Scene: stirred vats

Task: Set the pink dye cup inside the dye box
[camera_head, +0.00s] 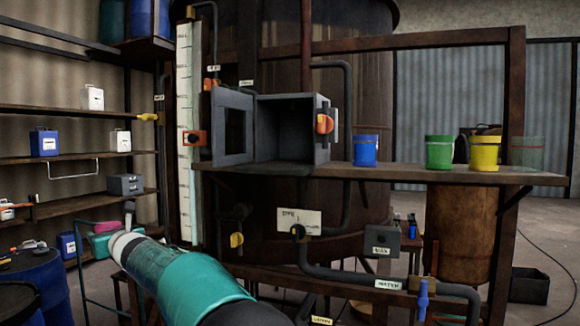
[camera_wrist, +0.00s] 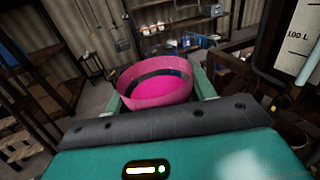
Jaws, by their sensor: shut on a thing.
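The pink dye cup (camera_wrist: 158,90) sits between the pale green fingers of my gripper (camera_wrist: 160,88) in the wrist view. The gripper is shut on it, and I look into its open top, which has a dark band inside. In the head view the pink cup (camera_head: 104,227) shows small at the lower left, beyond my arm, with my gripper (camera_head: 103,238) around it. The grey dye box (camera_head: 322,133) stands on the wooden shelf, right of and higher than the gripper in the picture. Its door is swung open to the left, and the visible interior looks empty.
Blue (camera_head: 365,151), green (camera_head: 439,153) and yellow (camera_head: 485,154) cups stand on the shelf (camera_head: 400,173) right of the box. A tall gauge board (camera_head: 188,120) stands left of the open door. Pipes and valves run below the shelf. A storage rack (camera_head: 80,107) fills the left.

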